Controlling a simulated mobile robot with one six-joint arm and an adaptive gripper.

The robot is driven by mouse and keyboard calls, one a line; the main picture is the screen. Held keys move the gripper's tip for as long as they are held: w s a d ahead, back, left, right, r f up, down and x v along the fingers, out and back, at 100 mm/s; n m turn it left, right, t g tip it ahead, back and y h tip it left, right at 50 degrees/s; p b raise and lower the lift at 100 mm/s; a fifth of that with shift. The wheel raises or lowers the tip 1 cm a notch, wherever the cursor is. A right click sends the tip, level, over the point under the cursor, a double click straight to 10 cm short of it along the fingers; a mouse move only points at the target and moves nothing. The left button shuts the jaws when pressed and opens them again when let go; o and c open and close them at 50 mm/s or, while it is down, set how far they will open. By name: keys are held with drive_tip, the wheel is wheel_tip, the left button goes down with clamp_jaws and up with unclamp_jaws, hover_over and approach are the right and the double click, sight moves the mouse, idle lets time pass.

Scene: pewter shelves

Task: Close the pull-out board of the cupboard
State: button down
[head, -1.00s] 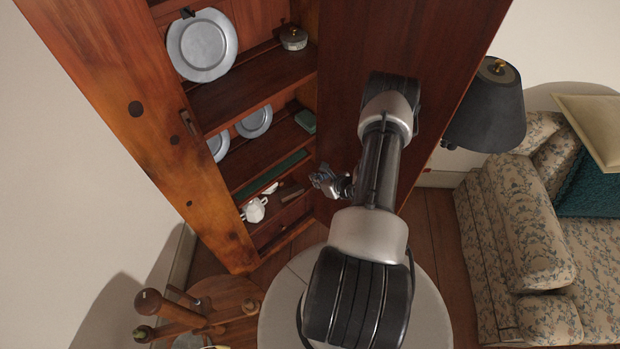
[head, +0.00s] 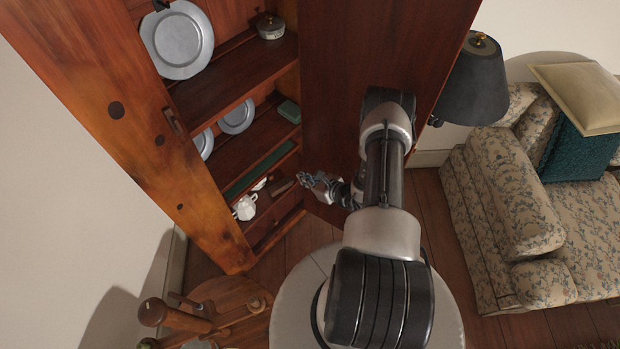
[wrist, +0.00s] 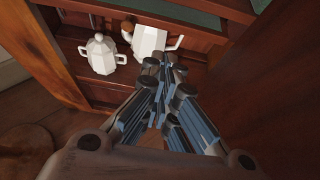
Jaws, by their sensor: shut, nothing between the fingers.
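The tall wooden cupboard (head: 115,108) stands open at the left. A narrow green-topped board (head: 258,168), seemingly the pull-out board, runs across it below the middle shelf. How far it sticks out is hard to tell. In the wrist view green surfaces show at the top edge (wrist: 205,20), behind a wooden rim. My gripper (head: 308,179) is shut and empty. It is in front of the opening, to the right of the board and apart from it in the head view. In the wrist view its fingertips (wrist: 160,65) point at the lower compartment, below the green surface.
A white teapot (wrist: 150,42) and a lidded white pot (wrist: 101,54) stand in the lower compartment. The open cupboard door (head: 345,80) is close behind my arm. Pewter plates (head: 180,42) stand above. A wooden stool-like piece (head: 220,300), a round pale top and a sofa (head: 490,215) are around.

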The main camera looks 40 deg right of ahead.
sight(278, 164)
drive_tip(key=w+r+b+x, duration=0.1)
drive_tip(key=b+x, duration=0.1)
drive_tip(key=x, duration=0.8)
drive_tip(key=shift+a+r+b, duration=0.2)
drive_tip(key=shift+r+b, duration=0.05)
drive_tip(key=shift+b, duration=0.1)
drive_tip(key=shift+w, duration=0.1)
drive_tip(key=shift+w+a+f+b, duration=0.1)
drive_tip(key=shift+w+a+b, duration=0.05)
drive_tip(key=shift+w+b, duration=0.45)
drive_tip(key=shift+w+a+b, duration=0.1)
drive_tip(key=shift+w+b, duration=0.25)
drive_tip(key=shift+w, duration=0.45)
